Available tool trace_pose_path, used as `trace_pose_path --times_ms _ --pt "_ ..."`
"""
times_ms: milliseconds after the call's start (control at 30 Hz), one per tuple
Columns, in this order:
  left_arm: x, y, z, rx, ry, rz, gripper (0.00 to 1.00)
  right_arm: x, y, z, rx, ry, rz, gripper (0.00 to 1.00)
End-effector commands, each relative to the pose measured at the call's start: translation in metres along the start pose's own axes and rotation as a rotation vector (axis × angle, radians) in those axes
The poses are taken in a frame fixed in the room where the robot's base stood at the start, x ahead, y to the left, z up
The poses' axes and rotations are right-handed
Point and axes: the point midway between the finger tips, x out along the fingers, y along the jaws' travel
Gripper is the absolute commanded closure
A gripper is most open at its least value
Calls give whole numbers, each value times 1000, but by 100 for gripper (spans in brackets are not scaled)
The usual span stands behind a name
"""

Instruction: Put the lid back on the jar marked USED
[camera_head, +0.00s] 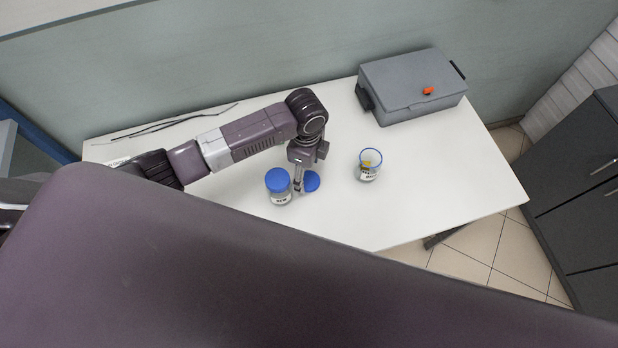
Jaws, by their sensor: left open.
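My left gripper (298,188) is open, pointing down between this closed jar and the loose lid, overlapping the lid's left edge. My right gripper is not in view.
Thin dark hoses or rods (165,125) lie at the back left. The table (440,180) is clear right of the open jar. My own purple body part hides the front.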

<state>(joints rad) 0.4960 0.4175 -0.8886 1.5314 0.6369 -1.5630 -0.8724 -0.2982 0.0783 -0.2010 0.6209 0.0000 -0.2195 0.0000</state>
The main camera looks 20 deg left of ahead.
Motion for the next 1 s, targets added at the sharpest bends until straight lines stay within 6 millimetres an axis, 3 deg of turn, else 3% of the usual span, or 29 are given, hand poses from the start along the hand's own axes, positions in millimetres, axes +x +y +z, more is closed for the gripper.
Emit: trace_pose_path --times_ms 300,667,1000 --pt "32 -1 0 1 -1 -1 35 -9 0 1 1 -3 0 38" --pt "34 -1 0 1 -1 -1 35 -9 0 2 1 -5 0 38" --pt "34 -2 0 1 -1 -1 68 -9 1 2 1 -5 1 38"
